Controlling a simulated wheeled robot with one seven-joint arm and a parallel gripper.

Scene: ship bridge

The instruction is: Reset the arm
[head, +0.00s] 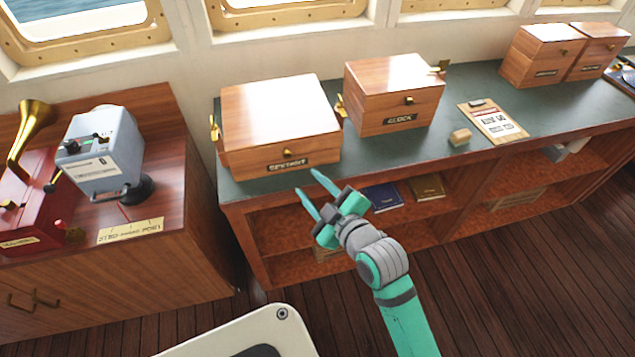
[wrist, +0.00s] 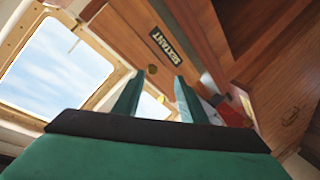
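My gripper (head: 316,187) is in the middle of the head view, in front of the counter's front edge, near the lower right of the box labelled SEXTANT (head: 280,110). Its two teal fingers are spread apart, with nothing visible between them. In the wrist view the fingers (wrist: 155,97) also stand apart and empty, with the SEXTANT label and a round brass knob beyond them. The arm reaches up from the bottom of the head view and is bent at the wrist.
Books lie on the shelf below. A cabinet (head: 130,270) at left bears a grey device (head: 100,155) and a brass horn (head: 30,130). Floor is clear at right.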

